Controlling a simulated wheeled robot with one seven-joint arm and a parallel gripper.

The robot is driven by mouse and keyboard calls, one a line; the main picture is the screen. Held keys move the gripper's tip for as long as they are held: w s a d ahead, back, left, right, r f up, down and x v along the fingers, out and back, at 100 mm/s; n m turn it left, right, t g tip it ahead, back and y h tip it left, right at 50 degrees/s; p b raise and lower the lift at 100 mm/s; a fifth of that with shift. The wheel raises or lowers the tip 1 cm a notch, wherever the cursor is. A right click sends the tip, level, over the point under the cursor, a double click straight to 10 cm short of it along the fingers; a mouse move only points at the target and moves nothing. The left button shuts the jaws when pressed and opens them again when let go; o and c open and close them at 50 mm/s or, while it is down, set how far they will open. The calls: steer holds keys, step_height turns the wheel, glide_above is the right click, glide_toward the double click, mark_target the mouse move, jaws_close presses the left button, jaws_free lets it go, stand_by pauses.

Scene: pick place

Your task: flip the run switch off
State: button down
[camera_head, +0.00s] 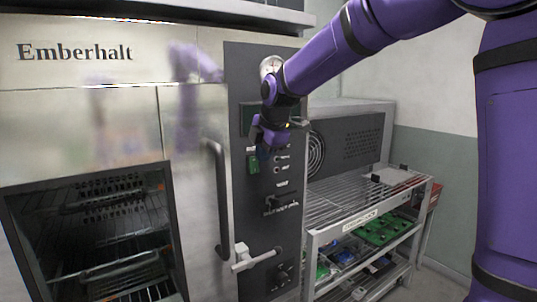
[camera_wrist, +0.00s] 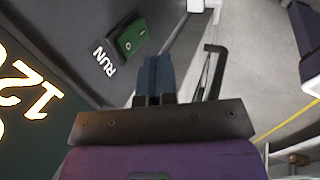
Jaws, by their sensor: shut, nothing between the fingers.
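The run switch is a small green rocker-like part (camera_wrist: 131,36) on the oven's dark control panel, with a white "RUN" label beside it in the wrist view. In the head view the green part (camera_head: 253,164) shows on the panel just below my gripper (camera_head: 262,148). My gripper (camera_wrist: 155,78) is shut and empty, its fingertips close to the switch in the wrist view. I cannot tell whether they touch it or which way the switch is set.
A lit display (camera_wrist: 28,90) is beside the switch. The oven (camera_head: 80,110) has a long vertical door handle (camera_head: 217,190) left of the panel and a lever (camera_head: 255,260) lower down. A wire-shelf cart (camera_head: 345,202) with green boards stands at right.

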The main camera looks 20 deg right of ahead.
steer(key=w+a+r+v, duration=0.1)
steer(key=w+v, duration=0.1)
steer(key=v, duration=0.8)
steer(key=shift+d, duration=0.35)
steer(key=shift+f, duration=0.1)
steer(key=s+d+f+m, duration=0.3)
steer(key=s+m, duration=0.4)
steer(key=s, duration=0.4)
steer(key=s+d+f+m, duration=0.2)
steer(key=s+f+m, duration=0.2)
steer(key=s+m, duration=0.3)
steer(key=s+d+f+m+h, duration=0.1)
steer(key=s+d+f+m, duration=0.2)
steer(key=s+m, duration=0.4)
steer(key=s, duration=0.8)
steer(key=shift+d, duration=0.3)
